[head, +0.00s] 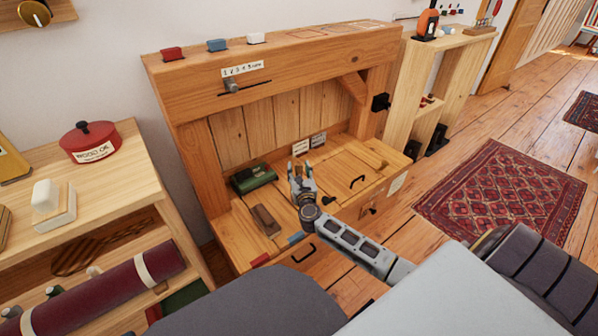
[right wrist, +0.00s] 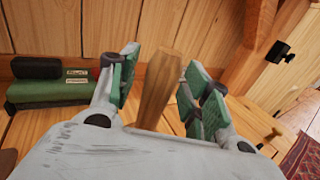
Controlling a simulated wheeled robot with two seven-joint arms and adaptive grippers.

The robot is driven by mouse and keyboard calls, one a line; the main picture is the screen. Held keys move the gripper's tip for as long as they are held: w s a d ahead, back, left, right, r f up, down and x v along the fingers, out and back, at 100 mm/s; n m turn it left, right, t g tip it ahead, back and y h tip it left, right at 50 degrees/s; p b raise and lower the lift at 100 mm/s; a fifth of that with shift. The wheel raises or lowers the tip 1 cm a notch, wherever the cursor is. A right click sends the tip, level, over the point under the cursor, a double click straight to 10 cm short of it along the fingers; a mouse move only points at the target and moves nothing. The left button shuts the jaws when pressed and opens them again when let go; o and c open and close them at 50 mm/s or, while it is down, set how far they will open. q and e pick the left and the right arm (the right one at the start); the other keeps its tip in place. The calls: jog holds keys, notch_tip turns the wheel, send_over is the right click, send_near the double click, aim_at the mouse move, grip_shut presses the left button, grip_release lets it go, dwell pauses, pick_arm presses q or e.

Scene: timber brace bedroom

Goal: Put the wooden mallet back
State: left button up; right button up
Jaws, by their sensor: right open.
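My right gripper (head: 301,168) is over the wooden bench, its fingers pointing away from me. In the right wrist view its green-padded fingers (right wrist: 160,85) are spread apart. A light brown wooden bar (right wrist: 157,88) shows between them, with a gap at least on the right side. It may be the mallet's handle; its lower end is hidden by the gripper's body, and I cannot make it out in the head view. A darker brown wooden block (head: 265,220) lies on the bench top, left of the gripper. I cannot tell whether it belongs to the mallet. My left gripper is not in view.
The bench (head: 237,228) has a plank back and a thick upper beam (head: 310,70). A green box (head: 253,178) sits at its back left, and a black knob (head: 381,102) is on the right post.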

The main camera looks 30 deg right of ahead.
jog(key=p+v, duration=0.3)
jog(key=v, duration=0.9)
dwell(0.3)
dwell(0.6)
jog(key=s+a+f+n+g+y, duration=0.1)
jog(key=s+a+n+y, duration=0.4)
jog(key=a+n, duration=0.65)
jog(key=s+a+f+n+g+y, duration=0.1)
jog(key=s+a+n+y, duration=0.1)
jog(key=a+n+y, duration=0.95)
jog(key=s+f+n+g+h, duration=0.5)
jog(key=s+f+n+g, duration=0.3)
jog(key=s+n, duration=0.6)
notch_tip(320, 180, down, 2)
jog(key=n, duration=0.5)
jog(key=shift+s+d+g, duration=0.25)
jog(key=shift+s+g, duration=0.05)
jog(key=shift+s, duration=0.05)
